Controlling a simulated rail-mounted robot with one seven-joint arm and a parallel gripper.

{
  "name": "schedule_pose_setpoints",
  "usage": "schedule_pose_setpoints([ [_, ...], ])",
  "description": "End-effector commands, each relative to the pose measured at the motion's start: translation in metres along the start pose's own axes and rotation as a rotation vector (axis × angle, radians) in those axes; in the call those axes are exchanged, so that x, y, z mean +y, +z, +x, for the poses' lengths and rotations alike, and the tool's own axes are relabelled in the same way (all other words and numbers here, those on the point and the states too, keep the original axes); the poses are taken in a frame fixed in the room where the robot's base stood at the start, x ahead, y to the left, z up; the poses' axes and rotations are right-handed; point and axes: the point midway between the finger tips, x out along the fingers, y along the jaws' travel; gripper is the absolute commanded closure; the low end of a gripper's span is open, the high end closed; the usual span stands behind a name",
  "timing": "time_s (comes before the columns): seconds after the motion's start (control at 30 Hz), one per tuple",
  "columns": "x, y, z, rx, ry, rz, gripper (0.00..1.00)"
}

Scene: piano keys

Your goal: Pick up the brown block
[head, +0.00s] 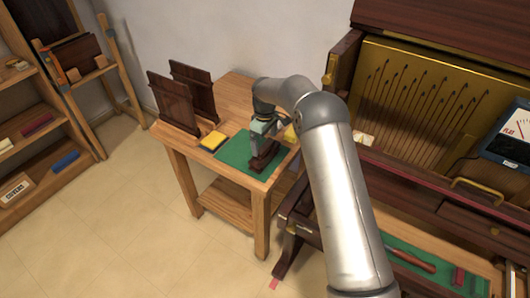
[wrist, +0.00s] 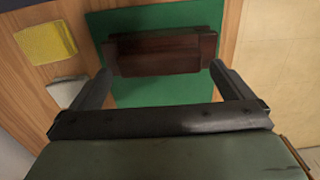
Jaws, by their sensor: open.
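The brown block (wrist: 160,53) is a dark reddish-brown, long piece lying on a green mat (wrist: 155,17) on the small wooden table. In the head view the block (head: 265,157) shows just below my gripper (head: 257,150), partly hidden by it. In the wrist view my gripper (wrist: 163,78) is open, with one finger near each end of the block. The block lies at the level of the fingertips in the picture, and nothing is held. I cannot tell whether the fingers touch it.
A yellow block (head: 213,140) lies left of the mat. Two dark upright panels (head: 193,92) stand at the table's back left. An open piano (head: 430,100) stands at the right. Shelves (head: 30,125) are at the far left, with open floor (head: 150,230) in front.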

Motion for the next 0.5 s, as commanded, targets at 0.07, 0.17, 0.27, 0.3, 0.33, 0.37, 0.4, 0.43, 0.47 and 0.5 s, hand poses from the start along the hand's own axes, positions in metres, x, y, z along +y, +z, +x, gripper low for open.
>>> schedule_pose_setpoints([
  [0.07,0.000,0.002,0.011,-0.003,-0.003,0.000,0.00],
  [0.17,0.000,0.002,0.022,-0.001,-0.002,0.000,0.00],
  [0.27,0.000,0.001,0.028,0.000,0.000,0.000,0.00],
  [0.3,0.001,0.001,0.028,0.000,0.000,0.000,0.00],
  [0.33,0.001,0.001,0.028,0.000,0.000,0.000,0.00],
  [0.37,0.001,0.001,0.028,0.000,0.000,0.000,0.00],
  [0.4,0.001,0.001,0.028,0.000,0.000,0.000,0.00],
  [0.43,0.001,0.001,0.028,0.000,0.000,0.000,0.00],
  [0.47,0.001,0.001,0.028,0.000,0.000,0.000,0.00],
  [0.5,0.001,0.001,0.028,0.000,0.000,0.000,0.11],
])
